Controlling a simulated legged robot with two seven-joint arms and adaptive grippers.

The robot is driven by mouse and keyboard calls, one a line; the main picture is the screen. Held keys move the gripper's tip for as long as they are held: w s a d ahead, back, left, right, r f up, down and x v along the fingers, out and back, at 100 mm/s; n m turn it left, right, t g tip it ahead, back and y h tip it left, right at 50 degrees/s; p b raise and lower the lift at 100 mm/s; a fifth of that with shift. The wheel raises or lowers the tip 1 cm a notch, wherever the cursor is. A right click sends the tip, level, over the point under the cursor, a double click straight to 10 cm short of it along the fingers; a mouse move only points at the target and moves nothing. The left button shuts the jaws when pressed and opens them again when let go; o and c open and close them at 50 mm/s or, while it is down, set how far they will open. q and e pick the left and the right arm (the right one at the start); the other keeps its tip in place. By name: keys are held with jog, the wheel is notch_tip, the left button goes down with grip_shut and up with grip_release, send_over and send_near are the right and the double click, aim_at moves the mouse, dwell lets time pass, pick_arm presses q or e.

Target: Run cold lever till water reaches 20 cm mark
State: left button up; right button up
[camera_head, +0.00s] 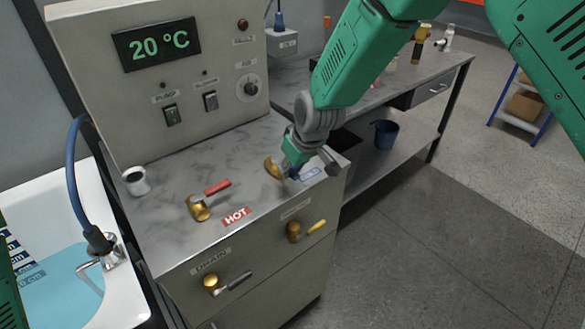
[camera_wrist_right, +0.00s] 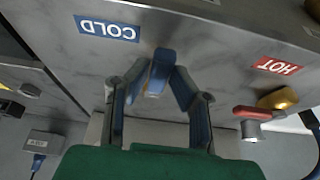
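The cold lever has a brass base (camera_head: 272,167) on the counter. Its blue handle (camera_wrist_right: 160,70) stands between my right gripper's fingers in the wrist view, with the fingertips drawn in against its sides. My right gripper (camera_head: 289,176) hides most of the handle in the head view. The blue COLD label (camera_wrist_right: 107,28) lies beside it. The white tub (camera_head: 128,295) at the left holds pale blue water (camera_head: 62,290). Dark scale marks (camera_head: 18,250) are on its wall, partly cut off, so I cannot read the level. No clear stream shows at the tap (camera_head: 104,256). My left gripper is out of view.
The hot lever (camera_head: 200,208) with a red handle stands left of the cold one, near the HOT label (camera_head: 236,217). The drain lever (camera_head: 213,284) and another brass lever (camera_head: 294,232) are on the front. The panel display (camera_head: 157,44) reads 20 °C. A white cup (camera_head: 136,181) stands at the counter's left.

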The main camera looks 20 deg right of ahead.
jog(key=shift+o, duration=1.2)
jog(key=shift+w+a, duration=0.1)
jog(key=shift+w, duration=0.05)
jog(key=v, duration=1.1)
jog(key=shift+r, duration=0.35)
